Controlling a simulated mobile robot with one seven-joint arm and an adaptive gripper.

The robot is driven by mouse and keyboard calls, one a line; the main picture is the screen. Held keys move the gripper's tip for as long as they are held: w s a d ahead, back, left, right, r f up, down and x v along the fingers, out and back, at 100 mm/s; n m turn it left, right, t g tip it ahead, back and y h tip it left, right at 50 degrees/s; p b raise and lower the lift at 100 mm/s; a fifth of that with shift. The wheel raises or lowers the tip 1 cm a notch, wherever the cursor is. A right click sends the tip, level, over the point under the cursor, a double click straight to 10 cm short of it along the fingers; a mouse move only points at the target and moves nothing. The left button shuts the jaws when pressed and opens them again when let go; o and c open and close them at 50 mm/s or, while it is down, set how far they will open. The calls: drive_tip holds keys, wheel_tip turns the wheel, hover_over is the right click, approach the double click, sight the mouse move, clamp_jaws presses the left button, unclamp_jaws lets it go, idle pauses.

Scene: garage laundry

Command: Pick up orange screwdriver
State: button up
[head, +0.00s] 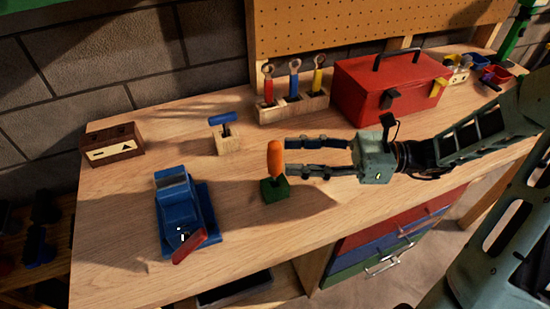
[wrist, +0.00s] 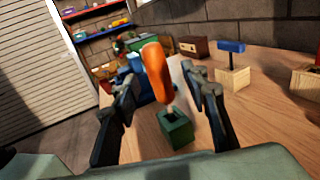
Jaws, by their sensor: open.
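The orange screwdriver (head: 275,158) stands upright in a small green block (head: 275,190) on the wooden workbench, handle up. In the wrist view the orange handle (wrist: 156,70) rises from the green block (wrist: 175,131), with a bit of shaft showing between them. My gripper (head: 287,157) comes in from the right, with its fingers level beside the handle. In the wrist view my gripper (wrist: 160,88) is open, with one finger on each side of the screwdriver. I see no finger clearly pressed on the handle.
A blue vise (head: 180,208) with a red handle sits to the left. A blue-handled tool (head: 223,119) stands in a wooden block behind. A rack (head: 291,108) of red, blue and yellow tools and a red toolbox (head: 390,88) stand at the back.

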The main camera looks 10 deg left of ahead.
sight(275, 158)
drive_tip(key=a, duration=0.2)
drive_tip(key=s+a, duration=0.1)
drive_tip(key=a, duration=0.2)
drive_tip(key=shift+f, duration=0.15)
drive_tip(key=shift+d, duration=0.1)
clamp_jaws()
